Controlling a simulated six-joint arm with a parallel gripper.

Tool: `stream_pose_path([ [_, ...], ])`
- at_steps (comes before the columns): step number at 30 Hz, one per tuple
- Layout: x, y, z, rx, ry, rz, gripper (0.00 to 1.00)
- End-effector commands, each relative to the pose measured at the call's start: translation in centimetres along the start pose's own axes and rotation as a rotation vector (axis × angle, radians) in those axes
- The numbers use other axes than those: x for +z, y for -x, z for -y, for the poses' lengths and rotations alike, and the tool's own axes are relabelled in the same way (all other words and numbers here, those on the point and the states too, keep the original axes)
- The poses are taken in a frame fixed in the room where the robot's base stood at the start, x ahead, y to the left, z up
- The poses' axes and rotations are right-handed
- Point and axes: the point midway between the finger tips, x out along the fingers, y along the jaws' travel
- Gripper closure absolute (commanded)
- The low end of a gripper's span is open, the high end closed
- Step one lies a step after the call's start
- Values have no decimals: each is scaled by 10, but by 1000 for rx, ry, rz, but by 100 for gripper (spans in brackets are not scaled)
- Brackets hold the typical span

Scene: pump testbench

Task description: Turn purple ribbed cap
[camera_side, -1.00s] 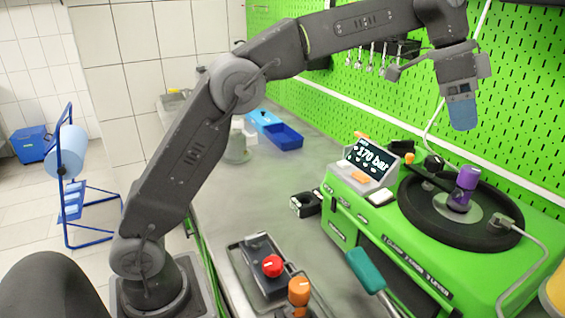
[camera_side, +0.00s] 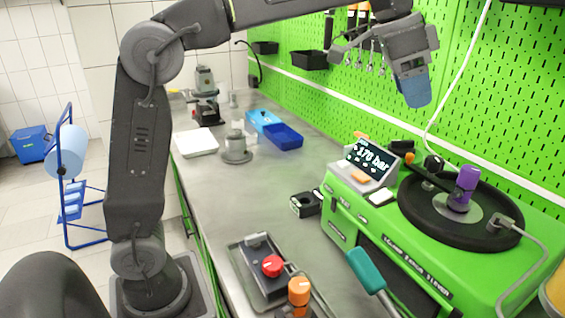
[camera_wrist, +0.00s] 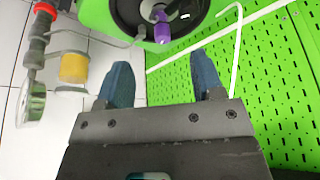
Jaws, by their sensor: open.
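The purple ribbed cap (camera_side: 466,179) stands upright at the centre of the round black plate (camera_side: 420,203) on top of the green pump testbench (camera_side: 345,205). It also shows in the wrist view (camera_wrist: 162,27), at the top, beyond the gap between my fingers. My gripper (camera_side: 415,92) has blue fingers and is open and empty. It hangs in the air above and to the left of the cap in the side view, well apart from it. In the wrist view my two fingers (camera_wrist: 156,80) are spread wide with nothing between them.
The display (camera_side: 367,160) stands on the testbench, left of the black plate. A grey hose (camera_side: 525,262) runs from the plate's right side. The green pegboard (camera_side: 480,90) rises behind. A control box with a red knob (camera_side: 272,266) and blue bins (camera_side: 283,137) sit on the grey bench.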

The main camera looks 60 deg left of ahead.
Motion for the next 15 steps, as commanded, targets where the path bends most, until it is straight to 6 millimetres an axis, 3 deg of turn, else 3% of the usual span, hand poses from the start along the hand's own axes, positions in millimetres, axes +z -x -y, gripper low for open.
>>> stream_pose_path([
  [15, 84, 5, -21, -99, 213, -16, 39],
])
